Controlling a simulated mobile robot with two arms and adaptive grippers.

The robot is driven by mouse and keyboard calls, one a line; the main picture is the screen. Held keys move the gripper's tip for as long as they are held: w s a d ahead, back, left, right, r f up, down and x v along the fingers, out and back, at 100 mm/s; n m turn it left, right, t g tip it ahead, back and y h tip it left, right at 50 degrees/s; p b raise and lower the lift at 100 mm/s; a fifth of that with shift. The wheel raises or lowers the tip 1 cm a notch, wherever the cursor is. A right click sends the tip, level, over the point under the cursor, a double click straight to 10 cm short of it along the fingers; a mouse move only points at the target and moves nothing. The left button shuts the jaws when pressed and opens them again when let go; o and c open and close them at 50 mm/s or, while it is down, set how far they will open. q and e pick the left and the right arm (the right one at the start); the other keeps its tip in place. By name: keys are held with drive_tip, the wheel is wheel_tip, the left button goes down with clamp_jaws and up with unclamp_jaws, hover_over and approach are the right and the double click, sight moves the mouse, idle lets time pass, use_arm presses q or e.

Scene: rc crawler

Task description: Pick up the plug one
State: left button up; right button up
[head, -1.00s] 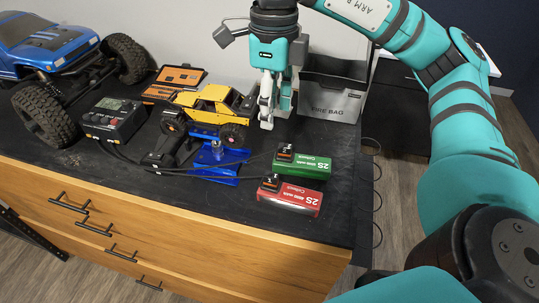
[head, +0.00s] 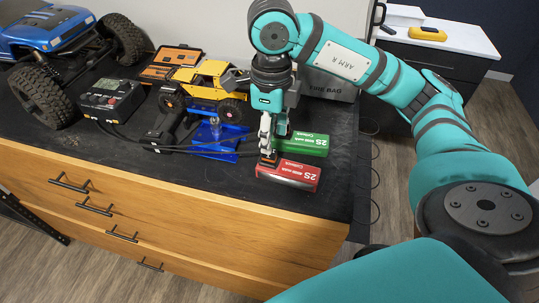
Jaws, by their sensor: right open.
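A red battery pack (head: 290,175) and a green battery pack (head: 308,145) lie side by side near the dresser top's right end. A small black plug (head: 268,160) sits at the red pack's upper left corner. The green pack's own plug is hidden behind my gripper. My right gripper (head: 273,142) is open and points down, its fingers at the packs' left ends, with one fingertip right above the red pack's plug. I cannot tell whether they touch. My left gripper is not in view.
A black charger (head: 112,98) with cables, a yellow crawler (head: 205,85) by a blue stand (head: 215,138), and a blue truck (head: 45,30) stand to the left. The black dresser top (head: 200,175) is clear in front.

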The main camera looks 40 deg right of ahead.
sight(269, 157)
drive_tip(key=f+p, duration=0.1)
drive_tip(key=f, duration=0.3)
drive_tip(key=shift+a+f+p, duration=0.1)
drive_tip(key=shift+a+p, duration=0.1)
drive_tip(key=shift+p, duration=0.1)
drive_tip(key=shift+f, duration=0.4)
drive_tip(key=shift+c, duration=1.4)
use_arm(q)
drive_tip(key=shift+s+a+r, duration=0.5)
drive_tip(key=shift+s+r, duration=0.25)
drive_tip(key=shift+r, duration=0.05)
use_arm(e)
clamp_jaws()
